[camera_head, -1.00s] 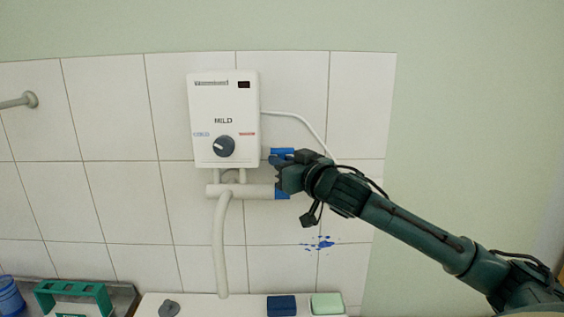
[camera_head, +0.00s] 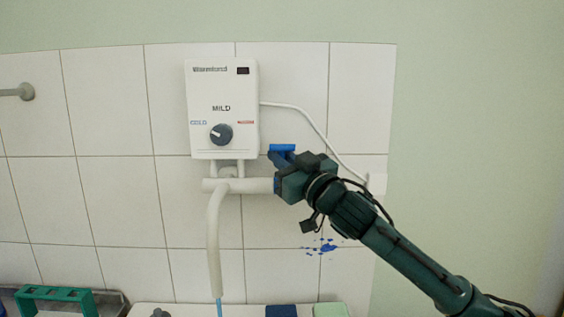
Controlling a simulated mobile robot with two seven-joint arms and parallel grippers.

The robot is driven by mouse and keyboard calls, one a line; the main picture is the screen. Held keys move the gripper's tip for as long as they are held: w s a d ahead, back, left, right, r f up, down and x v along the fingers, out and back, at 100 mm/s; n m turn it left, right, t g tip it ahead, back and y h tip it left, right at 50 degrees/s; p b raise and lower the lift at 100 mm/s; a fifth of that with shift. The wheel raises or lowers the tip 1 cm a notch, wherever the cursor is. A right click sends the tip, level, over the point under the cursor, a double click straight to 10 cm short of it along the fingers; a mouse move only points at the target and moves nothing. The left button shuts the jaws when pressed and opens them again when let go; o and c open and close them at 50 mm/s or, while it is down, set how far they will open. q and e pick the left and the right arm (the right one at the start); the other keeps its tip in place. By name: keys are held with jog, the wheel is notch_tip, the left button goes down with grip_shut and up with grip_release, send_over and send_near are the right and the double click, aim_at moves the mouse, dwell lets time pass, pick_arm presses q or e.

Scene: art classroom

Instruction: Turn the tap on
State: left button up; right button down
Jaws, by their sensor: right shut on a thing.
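A white water heater (camera_head: 222,85) with a dark dial (camera_head: 221,134) is fixed to the tiled wall. Below it runs a white horizontal pipe (camera_head: 236,185) with a long spout (camera_head: 213,240) hanging down. A thin blue stream of water (camera_head: 219,308) shows under the spout's end. My right gripper (camera_head: 277,168) is at the pipe's right end, its blue fingers one above the other. It is shut on the tap handle there, which is mostly hidden behind the fingers and wrist. My left gripper is not in view.
A white cable (camera_head: 305,115) runs from the heater to a wall box (camera_head: 376,184). Below are a green rack (camera_head: 55,293), a dark blue block (camera_head: 281,311) and a pale green block (camera_head: 330,309). Blue paint splashes (camera_head: 327,247) mark the tiles.

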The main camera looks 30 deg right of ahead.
jog(key=c, duration=1.6)
grip_release()
jog(key=shift+o, duration=0.2)
jog(key=shift+s+f+b, duration=0.25)
jog(key=shift+s+b, duration=0.05)
jog(key=shift+s, duration=0.1)
pick_arm(q)
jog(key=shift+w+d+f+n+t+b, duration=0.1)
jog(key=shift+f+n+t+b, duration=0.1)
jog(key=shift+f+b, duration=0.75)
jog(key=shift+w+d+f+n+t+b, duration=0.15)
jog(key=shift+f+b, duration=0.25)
jog(key=shift+b, duration=0.9)
pick_arm(e)
jog(key=v, duration=1.2)
jog(key=shift+s, duration=0.2)
jog(key=shift+r, duration=0.15)
